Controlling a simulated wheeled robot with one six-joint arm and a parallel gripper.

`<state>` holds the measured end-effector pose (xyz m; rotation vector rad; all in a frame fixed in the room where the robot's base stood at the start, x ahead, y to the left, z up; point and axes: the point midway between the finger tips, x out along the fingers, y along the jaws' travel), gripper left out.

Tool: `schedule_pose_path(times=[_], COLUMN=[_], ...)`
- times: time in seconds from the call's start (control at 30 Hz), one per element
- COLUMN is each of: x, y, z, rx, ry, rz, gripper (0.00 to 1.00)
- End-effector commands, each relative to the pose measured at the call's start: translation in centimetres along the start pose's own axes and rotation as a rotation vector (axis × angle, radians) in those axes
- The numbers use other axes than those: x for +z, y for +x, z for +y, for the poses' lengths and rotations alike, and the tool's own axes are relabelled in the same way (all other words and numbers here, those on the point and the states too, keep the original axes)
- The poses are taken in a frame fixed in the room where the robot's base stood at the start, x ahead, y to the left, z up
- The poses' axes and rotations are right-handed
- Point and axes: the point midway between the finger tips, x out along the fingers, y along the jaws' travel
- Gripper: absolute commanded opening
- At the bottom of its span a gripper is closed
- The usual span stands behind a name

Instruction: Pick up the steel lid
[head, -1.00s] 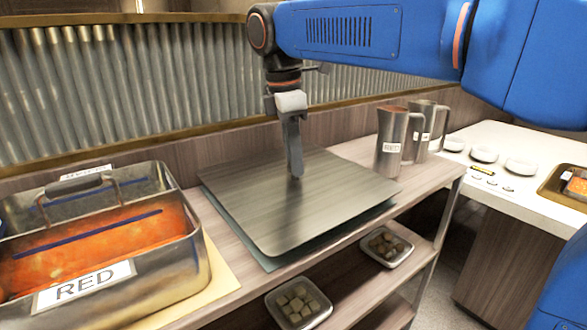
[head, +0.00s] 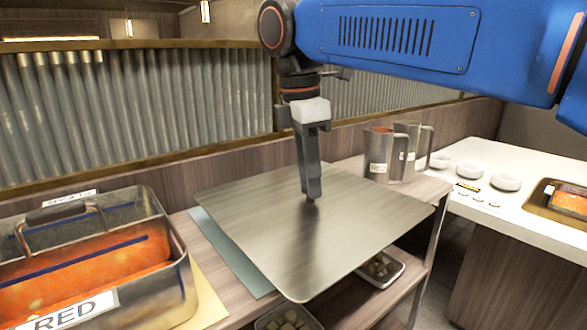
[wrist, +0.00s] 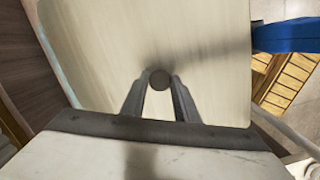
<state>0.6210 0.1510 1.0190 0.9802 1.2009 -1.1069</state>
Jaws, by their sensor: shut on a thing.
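The steel lid (head: 265,225) is a flat brushed square plate, level or nearly so, raised above the counter. My gripper (head: 311,197) points down at the lid's middle and is shut on its small round knob. In the wrist view the dark knob (wrist: 159,79) sits between my two fingertips, with the pale lid (wrist: 110,45) spread beneath. The lid hides most of what lies under it.
A blue-grey mat (head: 228,255) shows under the lid's left edge. An open steel pan of red sauce (head: 175,295) stands at left. Steel jugs (head: 377,155) stand close behind the lid's right side. Small dishes (head: 383,268) sit on the shelf below.

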Motion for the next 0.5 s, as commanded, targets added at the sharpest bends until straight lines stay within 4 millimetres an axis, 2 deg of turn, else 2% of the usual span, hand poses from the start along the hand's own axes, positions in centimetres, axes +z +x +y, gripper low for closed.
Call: schedule_pose_path(times=[0.03, 0.2, 0.5], x=[0.5, 1.9, 3.5], y=[-0.1, 0.1, 0.3], z=[-1.2, -4.5, -8.6], rx=[0.003, 0.002, 0.002], ry=[0.0, 0.0, 0.0], rz=[0.001, 0.001, 0.001], gripper=[0.01, 0.01, 0.01])
